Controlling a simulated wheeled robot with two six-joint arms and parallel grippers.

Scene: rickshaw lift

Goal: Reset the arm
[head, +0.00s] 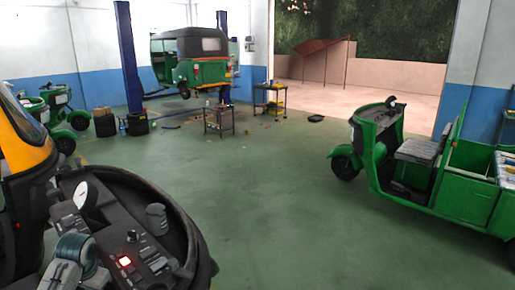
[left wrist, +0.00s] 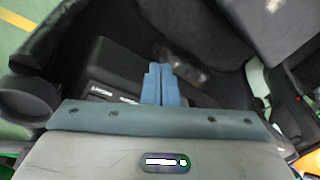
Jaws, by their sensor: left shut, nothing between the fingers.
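My left gripper (left wrist: 160,70) shows in the left wrist view with its two blue-grey fingers pressed together and nothing between them. The fingers are over a black panel (left wrist: 112,70) with small white lettering; whether they touch it I cannot tell. In the head view, part of my left arm shows at the lower left, over the black dashboard (head: 155,222) of a yellow and black rickshaw (head: 22,135). The gripper's fingers cannot be made out there. My right gripper is in neither view.
A green rickshaw with an open cargo bed (head: 468,195) stands at the right. Another green rickshaw (head: 190,62) is raised between blue lift posts (head: 129,55). Small carts (head: 219,121) stand farther back. The green floor (head: 265,190) between is clear.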

